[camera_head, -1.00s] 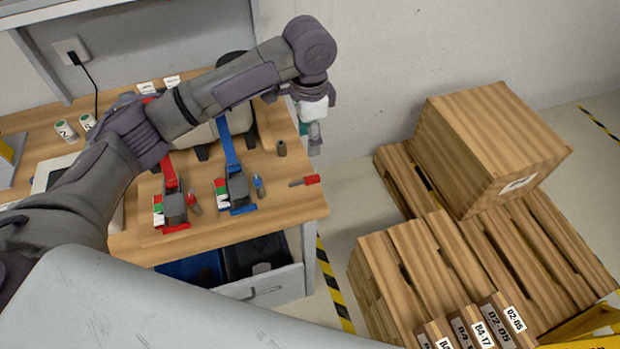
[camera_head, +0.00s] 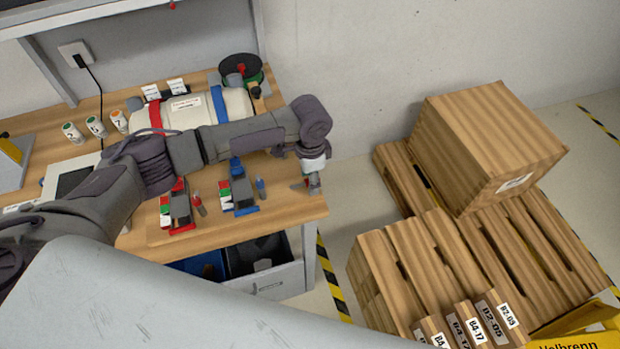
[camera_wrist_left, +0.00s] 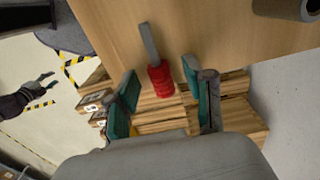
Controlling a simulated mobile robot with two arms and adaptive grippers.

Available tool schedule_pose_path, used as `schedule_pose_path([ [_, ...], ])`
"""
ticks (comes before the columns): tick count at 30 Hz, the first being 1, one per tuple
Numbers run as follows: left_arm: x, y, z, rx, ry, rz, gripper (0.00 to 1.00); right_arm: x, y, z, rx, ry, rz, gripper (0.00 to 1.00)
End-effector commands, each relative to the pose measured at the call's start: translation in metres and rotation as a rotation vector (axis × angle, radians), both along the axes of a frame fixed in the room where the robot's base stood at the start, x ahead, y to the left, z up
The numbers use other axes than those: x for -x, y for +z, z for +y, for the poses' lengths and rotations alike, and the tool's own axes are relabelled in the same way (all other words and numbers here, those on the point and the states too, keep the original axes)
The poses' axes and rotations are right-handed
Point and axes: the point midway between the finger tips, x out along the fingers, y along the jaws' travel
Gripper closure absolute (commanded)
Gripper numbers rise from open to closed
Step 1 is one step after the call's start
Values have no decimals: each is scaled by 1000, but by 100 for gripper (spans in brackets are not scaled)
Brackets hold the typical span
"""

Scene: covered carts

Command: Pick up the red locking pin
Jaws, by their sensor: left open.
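The red locking pin (camera_wrist_left: 160,80) has a ribbed red grip and a grey shaft. In the left wrist view it lies on the wooden bench top, its red end at the edge and its shaft pointing inward. My left gripper (camera_wrist_left: 168,103) is open, with one teal-lined finger on each side of the red grip and a gap on both sides. In the head view my left gripper (camera_head: 313,186) is over the bench's right edge and largely hides the pin. My right gripper (camera_wrist_left: 42,90) shows small at the left of the wrist view, away from the pin, fingers apart.
On the bench (camera_head: 290,208) are a red ratchet buckle (camera_head: 179,208), a blue one (camera_head: 240,192), small pins beside them, and a strapped roll (camera_head: 190,108). An open drawer (camera_head: 268,282) hangs below.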

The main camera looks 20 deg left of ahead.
Motion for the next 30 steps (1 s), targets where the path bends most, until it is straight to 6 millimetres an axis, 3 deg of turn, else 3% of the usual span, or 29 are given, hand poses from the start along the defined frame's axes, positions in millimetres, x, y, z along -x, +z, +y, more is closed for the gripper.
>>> schedule_pose_path([
  [6,0,-1,0,1,-1,-1,51,0,0,0,0,0,0,60],
  [15,0,0,0,0,0,-1,100,0,0,0,0,0,0,60],
  [25,-1,2,0,1,0,-2,100,0,-1,0,0,0,0,60],
  [30,-1,14,0,1,-1,-4,100,0,-7,0,0,0,0,60],
])
